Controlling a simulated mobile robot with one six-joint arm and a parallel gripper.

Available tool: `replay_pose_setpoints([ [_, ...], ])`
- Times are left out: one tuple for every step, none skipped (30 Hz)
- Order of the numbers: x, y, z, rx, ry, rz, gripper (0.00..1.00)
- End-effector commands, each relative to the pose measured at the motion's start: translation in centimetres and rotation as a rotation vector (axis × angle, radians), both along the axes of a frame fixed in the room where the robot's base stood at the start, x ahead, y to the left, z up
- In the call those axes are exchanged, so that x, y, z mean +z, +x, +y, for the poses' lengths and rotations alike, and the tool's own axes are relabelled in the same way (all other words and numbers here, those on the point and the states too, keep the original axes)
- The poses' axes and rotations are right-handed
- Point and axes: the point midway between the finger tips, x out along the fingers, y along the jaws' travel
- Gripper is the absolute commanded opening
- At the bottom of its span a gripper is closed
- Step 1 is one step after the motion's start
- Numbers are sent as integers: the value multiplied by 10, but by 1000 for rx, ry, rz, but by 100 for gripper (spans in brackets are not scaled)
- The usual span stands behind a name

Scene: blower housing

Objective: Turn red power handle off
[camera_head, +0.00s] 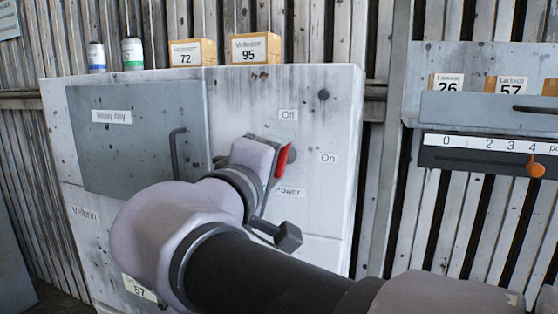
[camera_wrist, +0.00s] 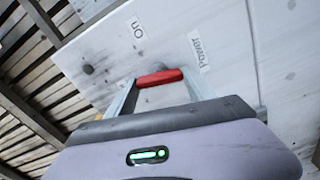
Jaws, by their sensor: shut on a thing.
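The red power handle (camera_head: 283,160) is on the white cabinet front, standing near upright with a slight lean. The "Off" label (camera_head: 288,115) is above it, the "On" label (camera_head: 328,158) to its right and the "Power" label (camera_head: 290,191) below. My gripper (camera_head: 268,150) reaches it from the left and hides part of it and its mount. In the wrist view the red handle (camera_wrist: 160,77) lies across between the two grey fingers of my gripper (camera_wrist: 163,88), which is shut on it. The "On" (camera_wrist: 137,28) and "Power" (camera_wrist: 198,50) labels show there too.
A grey door (camera_head: 135,135) with a dark pull handle (camera_head: 178,150) is left of my wrist. Boxes (camera_head: 255,48) and two small canisters (camera_head: 132,53) stand on top. At right is a slider panel with an orange knob (camera_head: 535,168). My arm covers the lower middle.

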Motion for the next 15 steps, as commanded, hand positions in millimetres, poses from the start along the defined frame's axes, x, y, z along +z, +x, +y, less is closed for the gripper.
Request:
replay_pose_setpoints([
  [0,0,0,0,-30,11,21],
  [0,0,0,0,-50,18,21],
  [0,0,0,0,-74,27,21],
  [0,0,0,0,-91,33,21],
  [0,0,0,0,-108,39,21],
  [0,0,0,0,-127,46,21],
  [0,0,0,0,-142,52,21],
  [0,0,0,0,-153,56,21],
  [0,0,0,0,-170,62,21],
  [0,0,0,0,-180,66,21],
  [0,0,0,0,-190,69,21],
  [0,0,0,0,-202,72,21],
  [0,0,0,0,-209,75,21],
  [0,0,0,0,-216,77,21],
  [-1,0,0,0,-223,80,21],
])
